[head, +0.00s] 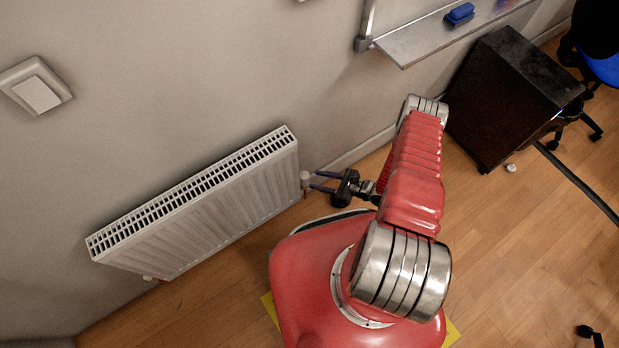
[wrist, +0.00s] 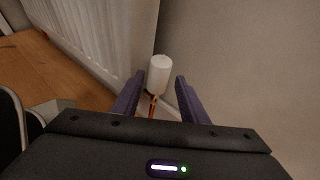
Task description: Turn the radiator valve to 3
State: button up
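The white radiator (head: 205,200) hangs on the wall at the left in the head view. The radiator valve has a white cylindrical knob (wrist: 159,75), seen in the wrist view on a copper-coloured pipe (wrist: 152,106). In the head view the knob (head: 305,177) is at the radiator's right end. My gripper (head: 318,181) is open, its two purple fingers pointing at the knob. In the wrist view my gripper (wrist: 157,82) has a finger on each side of the knob, with gaps visible on both sides. No number on the knob is readable.
A light switch (head: 36,86) is on the wall at the left. A metal shelf (head: 430,40) with a blue eraser (head: 460,13) is at the top. A dark cabinet (head: 515,95) and a blue chair (head: 603,68) stand at the right. The wooden floor (head: 520,230) at the right is mostly clear.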

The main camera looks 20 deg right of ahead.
aim_at(305, 179)
jog(key=shift+x, duration=2.6)
jog(key=c, duration=0.8)
